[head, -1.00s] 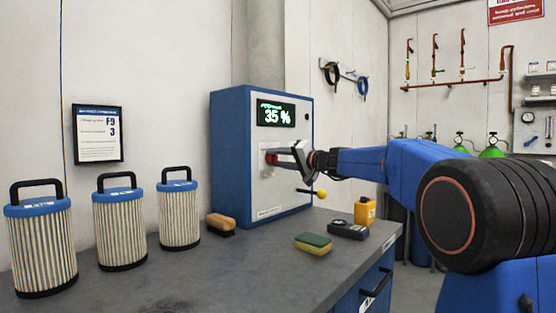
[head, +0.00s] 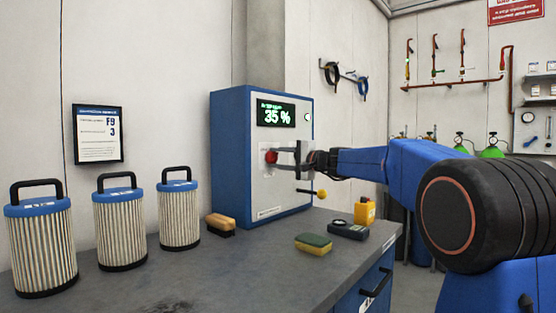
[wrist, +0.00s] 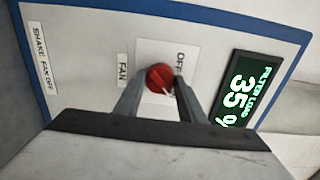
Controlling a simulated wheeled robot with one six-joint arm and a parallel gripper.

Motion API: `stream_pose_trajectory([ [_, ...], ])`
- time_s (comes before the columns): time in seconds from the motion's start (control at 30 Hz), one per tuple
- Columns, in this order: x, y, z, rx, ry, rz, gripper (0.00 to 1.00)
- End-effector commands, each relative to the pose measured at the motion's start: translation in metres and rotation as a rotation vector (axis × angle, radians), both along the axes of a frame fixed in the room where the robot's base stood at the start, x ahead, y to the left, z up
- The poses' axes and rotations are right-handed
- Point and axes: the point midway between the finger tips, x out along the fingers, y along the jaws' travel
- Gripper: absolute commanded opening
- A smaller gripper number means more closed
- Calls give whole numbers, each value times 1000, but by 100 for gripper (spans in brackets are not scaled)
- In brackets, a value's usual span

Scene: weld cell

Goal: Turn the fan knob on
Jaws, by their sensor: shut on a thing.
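The red round fan knob (head: 271,156) is on the front panel of a blue and light grey cabinet (head: 230,160). In the wrist view the knob (wrist: 158,77) sits on a white plate between the "FAN" and "OFF" labels. A pale pointer line on it runs toward the lower right of that picture. My gripper (head: 275,158) is shut on the knob, one finger on each side; the fingers also show in the wrist view (wrist: 159,84). The cabinet's display (head: 276,114) reads 35 %, labelled "FILTER LOAD" in the wrist view. A small lamp (head: 307,117) beside it glows pinkish white.
A yellow-ended lever (head: 321,193) sticks out below my gripper. On the grey bench (head: 215,277) are a brush (head: 220,223), a sponge (head: 313,243), a dark meter (head: 348,230), a yellow item (head: 364,211) and three filter cartridges (head: 120,230). The bench's front middle is clear.

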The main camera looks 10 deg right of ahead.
Motion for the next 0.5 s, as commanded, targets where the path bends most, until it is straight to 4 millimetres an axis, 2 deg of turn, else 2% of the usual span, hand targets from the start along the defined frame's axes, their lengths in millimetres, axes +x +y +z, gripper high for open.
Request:
stream_pose_trajectory([
  [0.4,0,-1,-1,5,5,-2,14],
  [0.43,0,-1,-1,5,5,-2,43],
  [0.5,0,-1,-1,4,4,-1,55],
])
